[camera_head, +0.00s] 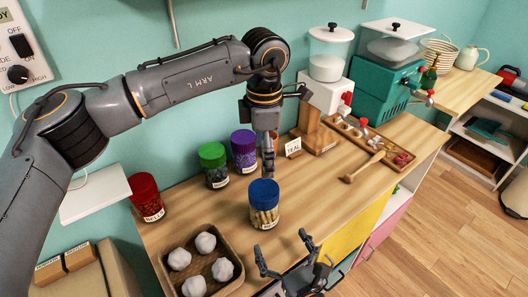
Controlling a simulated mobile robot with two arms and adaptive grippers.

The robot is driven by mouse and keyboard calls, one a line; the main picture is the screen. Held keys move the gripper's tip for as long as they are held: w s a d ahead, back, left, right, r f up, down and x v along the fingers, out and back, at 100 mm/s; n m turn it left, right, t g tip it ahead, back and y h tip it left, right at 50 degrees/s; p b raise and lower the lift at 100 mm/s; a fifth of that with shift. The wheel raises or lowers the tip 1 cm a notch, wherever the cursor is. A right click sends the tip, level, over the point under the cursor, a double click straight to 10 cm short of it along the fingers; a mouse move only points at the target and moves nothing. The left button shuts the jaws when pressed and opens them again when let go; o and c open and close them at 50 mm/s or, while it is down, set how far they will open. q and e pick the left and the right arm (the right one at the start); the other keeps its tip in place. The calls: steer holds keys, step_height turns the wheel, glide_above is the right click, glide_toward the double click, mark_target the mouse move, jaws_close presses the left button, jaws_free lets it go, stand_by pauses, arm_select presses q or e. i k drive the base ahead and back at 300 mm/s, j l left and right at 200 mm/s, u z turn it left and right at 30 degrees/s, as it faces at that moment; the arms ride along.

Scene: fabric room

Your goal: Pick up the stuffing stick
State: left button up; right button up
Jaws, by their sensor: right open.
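A wooden stick with a thicker end (362,167) lies on the wooden counter (330,190), against the front edge of a long wooden tray (395,158); it looks like the stuffing stick. My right gripper (282,245) is at the bottom of the head view, open and empty, in front of the counter and to the lower left of the stick. My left gripper (268,160) hangs down over the counter near the jars, left of the stick; its fingers overlap in the view and their opening is unclear.
Jars with blue (264,205), purple (243,151), green (213,165) and red (146,197) lids stand on the counter. A basket (231,283) holds several white balls.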

mark_target(348, 178)
steer(key=k+l, duration=0.8)
